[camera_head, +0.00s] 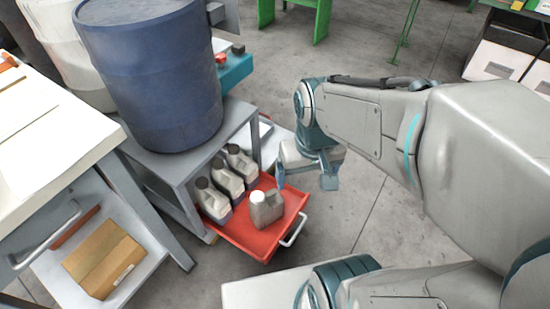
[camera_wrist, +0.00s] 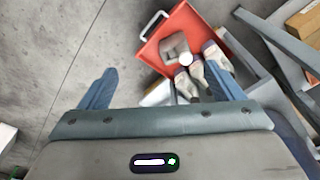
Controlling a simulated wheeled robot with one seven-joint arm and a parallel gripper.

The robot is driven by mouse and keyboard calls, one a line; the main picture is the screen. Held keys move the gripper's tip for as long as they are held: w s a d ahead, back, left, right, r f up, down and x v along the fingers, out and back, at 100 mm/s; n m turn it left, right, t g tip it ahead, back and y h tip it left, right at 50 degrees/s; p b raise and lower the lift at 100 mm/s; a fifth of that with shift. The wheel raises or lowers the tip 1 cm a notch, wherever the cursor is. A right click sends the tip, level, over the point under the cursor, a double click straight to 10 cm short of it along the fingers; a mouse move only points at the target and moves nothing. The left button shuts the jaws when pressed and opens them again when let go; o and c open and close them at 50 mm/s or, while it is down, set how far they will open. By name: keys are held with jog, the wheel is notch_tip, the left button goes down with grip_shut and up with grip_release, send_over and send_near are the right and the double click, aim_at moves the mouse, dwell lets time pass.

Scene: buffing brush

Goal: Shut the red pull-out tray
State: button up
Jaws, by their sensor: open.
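The red pull-out tray (camera_head: 262,238) is slid out from under the grey stand in the head view, with a metal handle (camera_head: 295,230) on its outer edge. A grey jug (camera_head: 267,209) with a white cap stands on it, and several more jugs stand behind, under the stand. In the wrist view the tray (camera_wrist: 183,22) is at the top, its handle (camera_wrist: 154,26) at upper left. My gripper (camera_head: 305,182) is open and empty, above the floor to the right of the tray and apart from it. Its two fingers also show in the wrist view (camera_wrist: 165,86).
A blue barrel (camera_head: 152,75) stands on the grey stand (camera_head: 178,165). A workbench (camera_head: 60,135) with a cardboard box (camera_head: 104,258) on its lower shelf is at left. Bare floor (camera_head: 350,215) lies to the right of the tray.

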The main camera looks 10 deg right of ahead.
jog(key=c, duration=0.5)
jog(key=shift+w+f, duration=0.2)
jog(key=shift+w, duration=0.1)
jog(key=c, duration=0.5)
jog(key=shift+w+d+f+m+g+y, duration=0.15)
jog(key=shift+w+f+m+g+y, duration=0.15)
jog(key=shift+w+f+m, duration=0.25)
jog(key=shift+w+d+f+m+g+y, duration=0.1)
jog(key=shift+w+f+m+g+y, duration=0.2)
jog(key=shift+w+m, duration=0.35)
grip_shut()
jog(key=w+d+f+m+t+y, duration=0.1)
jog(key=w+d+f+m+y, duration=0.2)
jog(key=w+d+f+m, duration=0.4)
jog(key=w+d+f+m+y, duration=0.25)
jog(key=w+f+m, duration=0.25)
jog(key=f, duration=0.5)
jog(key=d+f+m+t, duration=0.3)
jog(key=d+f+m, duration=0.35)
jog(key=f, duration=0.35)
jog(key=m+t, duration=0.3)
jog(key=m, duration=0.3)
send_near(308, 199)
jog(key=b+x, duration=0.4)
jog(key=x, duration=0.1)
jog(key=shift+s+f, duration=0.1)
jog(key=shift+s, duration=0.05)
jog(key=shift+w+a+b, duration=0.35)
